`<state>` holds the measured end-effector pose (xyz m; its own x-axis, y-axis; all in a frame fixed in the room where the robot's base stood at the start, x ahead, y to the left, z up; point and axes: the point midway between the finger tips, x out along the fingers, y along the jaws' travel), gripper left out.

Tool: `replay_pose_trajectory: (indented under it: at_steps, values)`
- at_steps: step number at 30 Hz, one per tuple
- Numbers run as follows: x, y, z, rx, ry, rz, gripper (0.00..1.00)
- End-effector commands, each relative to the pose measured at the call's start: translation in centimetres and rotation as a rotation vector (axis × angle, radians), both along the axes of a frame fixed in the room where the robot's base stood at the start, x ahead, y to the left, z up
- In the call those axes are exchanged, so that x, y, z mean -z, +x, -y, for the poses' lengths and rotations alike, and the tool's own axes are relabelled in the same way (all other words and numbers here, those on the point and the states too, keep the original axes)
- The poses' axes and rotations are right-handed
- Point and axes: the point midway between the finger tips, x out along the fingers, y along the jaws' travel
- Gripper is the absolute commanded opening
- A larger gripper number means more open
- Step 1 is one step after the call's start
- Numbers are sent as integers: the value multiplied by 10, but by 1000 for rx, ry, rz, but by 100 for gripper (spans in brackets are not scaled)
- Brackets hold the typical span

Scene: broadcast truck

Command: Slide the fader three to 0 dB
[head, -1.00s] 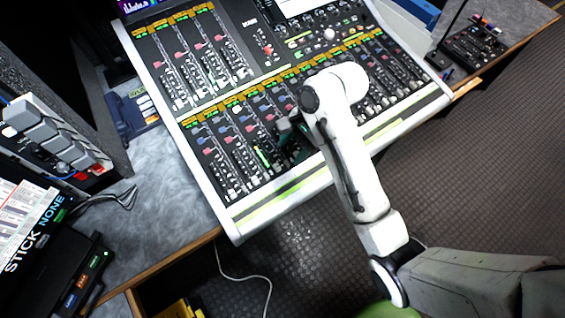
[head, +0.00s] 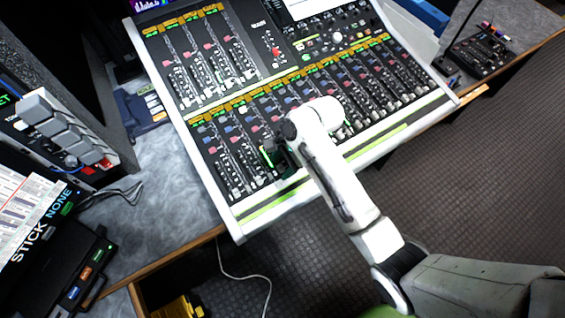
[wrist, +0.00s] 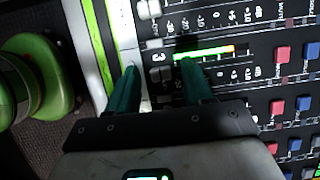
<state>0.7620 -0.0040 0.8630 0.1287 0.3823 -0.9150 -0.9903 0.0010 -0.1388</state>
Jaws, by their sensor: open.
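The mixing console (head: 238,222) has rows of fader strips. In the wrist view, a strip marked 3 (wrist: 157,57) with a lit green-to-red meter (wrist: 210,52) lies at my fingers. The cap of fader three cannot be told apart clearly there; a finger and its shadow cover part of the strip. My gripper (wrist: 158,66) is open, with two green fingers apart, one over the console's front edge and one over the strip. In the head view my gripper (head: 272,156) is low over the lower fader bank, left of centre, with my arm hiding nearby strips.
A multi-button unit (head: 65,130) and a black box with coloured keys (head: 80,270) stand left. A small control box (head: 478,48) with a thin microphone stands at the upper right. In the wrist view a green round object (wrist: 35,75) is beyond the console's edge.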

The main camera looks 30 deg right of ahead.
Motion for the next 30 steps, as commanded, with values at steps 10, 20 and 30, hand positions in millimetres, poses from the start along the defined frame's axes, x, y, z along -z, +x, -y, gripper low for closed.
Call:
replay_pose_trajectory:
  at_steps: [10,20,30]
  values:
    - [3,0,-1,-1,0,-1,49]
    - [3,0,-1,-1,0,-1,18]
    - [3,0,-1,-1,0,-1,0]
